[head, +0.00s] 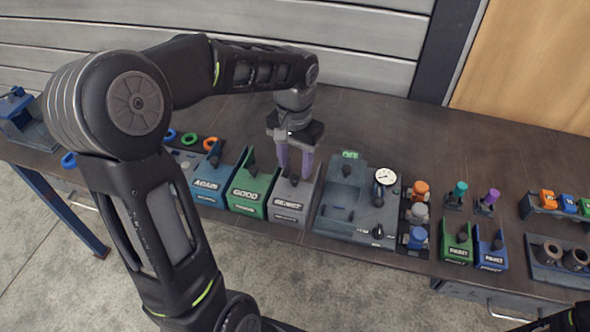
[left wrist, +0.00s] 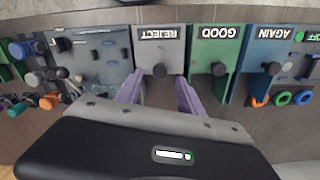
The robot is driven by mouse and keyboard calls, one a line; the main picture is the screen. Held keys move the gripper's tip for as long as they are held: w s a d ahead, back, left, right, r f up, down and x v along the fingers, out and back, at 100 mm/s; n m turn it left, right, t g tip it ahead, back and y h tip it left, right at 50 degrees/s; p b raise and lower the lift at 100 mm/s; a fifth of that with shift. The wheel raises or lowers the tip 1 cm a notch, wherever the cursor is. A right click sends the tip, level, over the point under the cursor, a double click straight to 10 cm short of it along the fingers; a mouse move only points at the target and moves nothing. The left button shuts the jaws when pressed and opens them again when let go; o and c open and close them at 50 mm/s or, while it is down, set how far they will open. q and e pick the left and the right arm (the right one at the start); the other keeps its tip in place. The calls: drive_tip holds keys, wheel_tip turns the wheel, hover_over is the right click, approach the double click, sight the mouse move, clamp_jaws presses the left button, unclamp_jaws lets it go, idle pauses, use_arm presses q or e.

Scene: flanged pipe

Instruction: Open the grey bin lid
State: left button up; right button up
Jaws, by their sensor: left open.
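The grey bin (head: 289,208) stands at the front of the bench, between a green bin and a grey-blue test station. Its front label reads REJECT in the left wrist view (left wrist: 161,34). A dark round knob (left wrist: 160,71) sits at its lid, which looks shut. My left gripper (head: 295,166) is open above the grey bin and points down. Its two purple fingers are on either side of the knob in the left wrist view (left wrist: 158,92), apart from each other. Whether they touch the knob or lid I cannot tell. My right gripper is not in view.
The green GOOD bin (head: 252,192) and blue AGAIN bin (head: 210,184) stand close on the left. The test station (head: 345,205) with a white gauge (head: 385,177) is close on the right. The bench behind the bins is mostly clear.

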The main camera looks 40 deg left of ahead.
sight(295, 177)
use_arm(q)
drive_tip(key=shift+f, duration=1.75)
drive_tip(key=shift+c, duration=0.3)
clamp_jaws()
